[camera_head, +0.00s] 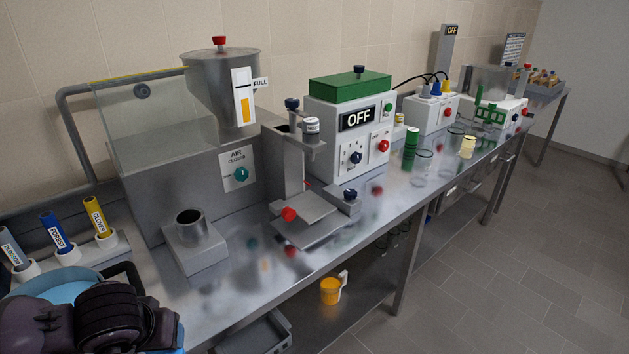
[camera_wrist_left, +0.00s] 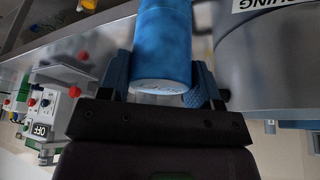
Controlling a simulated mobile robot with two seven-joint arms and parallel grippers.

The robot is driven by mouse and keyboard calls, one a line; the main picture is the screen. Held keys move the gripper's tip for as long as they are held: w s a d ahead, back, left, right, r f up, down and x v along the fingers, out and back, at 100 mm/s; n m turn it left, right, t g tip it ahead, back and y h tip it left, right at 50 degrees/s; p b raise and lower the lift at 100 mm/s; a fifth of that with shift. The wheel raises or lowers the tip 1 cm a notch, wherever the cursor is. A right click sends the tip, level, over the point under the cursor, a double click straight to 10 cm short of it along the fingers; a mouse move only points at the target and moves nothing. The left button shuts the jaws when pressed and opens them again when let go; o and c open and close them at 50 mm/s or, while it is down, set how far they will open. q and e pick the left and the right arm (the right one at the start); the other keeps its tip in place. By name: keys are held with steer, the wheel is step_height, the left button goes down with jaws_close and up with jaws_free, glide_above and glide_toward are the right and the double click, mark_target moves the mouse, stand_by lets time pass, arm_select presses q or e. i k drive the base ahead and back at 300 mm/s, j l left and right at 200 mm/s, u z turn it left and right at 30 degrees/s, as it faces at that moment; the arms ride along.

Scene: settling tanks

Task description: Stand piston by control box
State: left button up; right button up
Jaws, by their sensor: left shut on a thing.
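A blue cylinder (camera_wrist_left: 162,45) with faint lettering on its near end is between the two blue fingers of my left gripper (camera_wrist_left: 162,78) in the left wrist view. The gripper is shut on it. I cannot tell for certain whether this cylinder is the piston. In the head view my dark left wrist fills the lower left corner and the fingertips cannot be made out. The likely control box (camera_head: 347,130) is white with a green top, an OFF display, a dial and a red button. It stands mid-bench, well away to the right of my left arm. My right gripper is not in view.
A grey tank (camera_head: 170,150) with a hopper (camera_head: 221,75) and a steel press stand (camera_head: 289,165) are between my left arm and the box. Labelled tubes (camera_head: 97,216) stand at left. Small jars and another white box (camera_head: 432,112) lie farther right. Bare bench shows in front.

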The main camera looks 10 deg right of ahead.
mark_target(400, 187)
steer(key=i+l, duration=0.2)
steer(key=l, duration=0.2)
steer(key=i+l, duration=0.2)
steer(key=l, duration=0.2)
steer(key=i+l, duration=0.2)
steer(key=l, duration=0.2)
steer(key=i+l, duration=0.2)
steer(key=l, duration=0.25)
steer(key=i+l, duration=0.2)
steer(key=l, duration=0.2)
steer(key=i+l, duration=0.15)
steer(key=l, duration=0.25)
steer(key=i+l+z, duration=0.1)
steer(key=l, duration=0.3)
steer(key=i, duration=0.1)
